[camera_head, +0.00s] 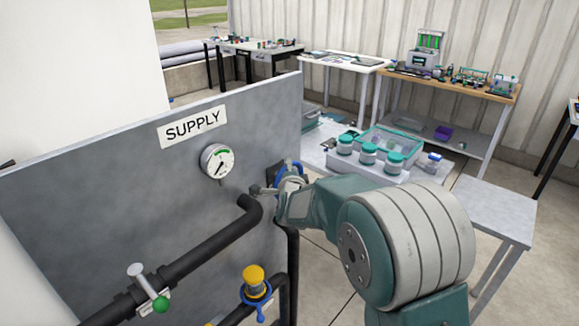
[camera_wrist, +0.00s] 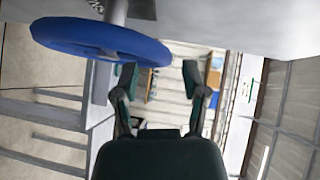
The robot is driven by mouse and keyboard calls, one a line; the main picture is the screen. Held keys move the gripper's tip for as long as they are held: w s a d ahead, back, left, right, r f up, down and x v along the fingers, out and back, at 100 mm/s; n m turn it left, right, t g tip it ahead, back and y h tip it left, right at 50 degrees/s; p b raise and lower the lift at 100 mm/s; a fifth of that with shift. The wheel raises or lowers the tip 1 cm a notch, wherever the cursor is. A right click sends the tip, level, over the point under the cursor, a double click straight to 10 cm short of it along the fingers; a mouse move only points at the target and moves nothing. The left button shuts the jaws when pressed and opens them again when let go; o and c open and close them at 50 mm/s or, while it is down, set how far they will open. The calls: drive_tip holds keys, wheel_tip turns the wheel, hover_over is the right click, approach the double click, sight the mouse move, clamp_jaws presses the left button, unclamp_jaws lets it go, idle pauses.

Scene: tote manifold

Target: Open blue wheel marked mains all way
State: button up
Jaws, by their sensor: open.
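The blue wheel (camera_head: 297,167) is at the right edge of the grey panel (camera_head: 130,205) in the head view, partly hidden by my gripper (camera_head: 280,190). In the wrist view the blue wheel (camera_wrist: 85,38) is large at the upper left, on a grey stem. Its right rim reaches across the left fingertip toward the gap of my gripper (camera_wrist: 160,72). The fingers are apart with nothing held between them. I cannot tell whether a finger touches the rim. A label (camera_wrist: 142,9) beside the stem is only partly visible, and its marking is not readable.
The panel carries a SUPPLY sign (camera_head: 193,126), a gauge (camera_head: 217,161) and a black pipe (camera_head: 205,250). Lower down are a green-tipped lever (camera_head: 150,287) and a yellow-capped valve (camera_head: 254,280) with a blue ring. A tray of jars (camera_head: 353,170) stands on a table behind my arm.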

drive_tip(key=shift+w+a+f, duration=0.15)
drive_tip(key=shift+w, duration=0.65)
drive_tip(key=shift+w+a+f, duration=0.1)
drive_tip(key=shift+w+a, duration=0.05)
drive_tip(key=shift+w, duration=0.6)
clamp_jaws()
drive_tip(key=shift+s+f, duration=0.1)
drive_tip(key=shift+s, duration=0.05)
